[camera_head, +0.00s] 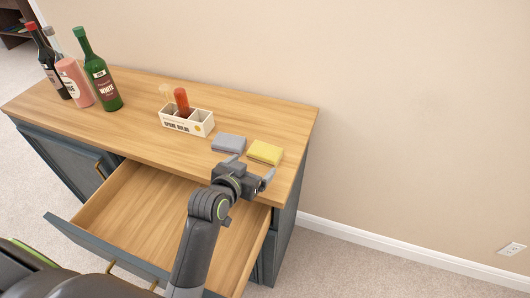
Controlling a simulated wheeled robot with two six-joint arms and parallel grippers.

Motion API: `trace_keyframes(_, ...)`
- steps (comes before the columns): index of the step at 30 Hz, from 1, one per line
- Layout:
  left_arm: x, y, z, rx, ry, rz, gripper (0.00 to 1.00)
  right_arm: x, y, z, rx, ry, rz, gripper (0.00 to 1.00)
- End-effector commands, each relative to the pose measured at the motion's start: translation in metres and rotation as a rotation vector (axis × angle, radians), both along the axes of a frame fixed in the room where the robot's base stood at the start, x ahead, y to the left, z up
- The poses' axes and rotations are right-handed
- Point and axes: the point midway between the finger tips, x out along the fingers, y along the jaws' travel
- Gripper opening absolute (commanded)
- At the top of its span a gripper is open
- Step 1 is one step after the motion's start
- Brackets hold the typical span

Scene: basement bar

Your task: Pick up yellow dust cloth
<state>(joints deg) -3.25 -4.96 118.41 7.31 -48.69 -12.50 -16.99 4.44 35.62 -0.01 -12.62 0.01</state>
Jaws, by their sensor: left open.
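The yellow dust cloth (265,152) is a small folded square lying flat on the wooden cabinet top (135,115), near its right end. A grey cloth (229,143) of similar size lies just left of it. My left gripper (251,167) is at the front edge of the cabinet top, just in front of the yellow cloth. Its fingers are apart, with nothing seen between them, and they point toward the cloths. I cannot tell how high it is above the top. My right gripper is not in view.
An open, empty drawer (150,200) juts out below my left arm. A small white caddy (187,122) holding a red-topped bottle (182,102) stands behind and left of the cloths. Several bottles, including a green one (101,83), stand at the far left. A wall rises behind.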

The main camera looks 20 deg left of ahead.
Motion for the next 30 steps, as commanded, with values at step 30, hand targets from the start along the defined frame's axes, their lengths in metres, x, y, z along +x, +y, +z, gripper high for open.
trace_keyframes(30, 0.045, -0.007, -0.02, 0.0, 0.0, 0.0, 0.63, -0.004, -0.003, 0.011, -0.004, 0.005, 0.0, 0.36)
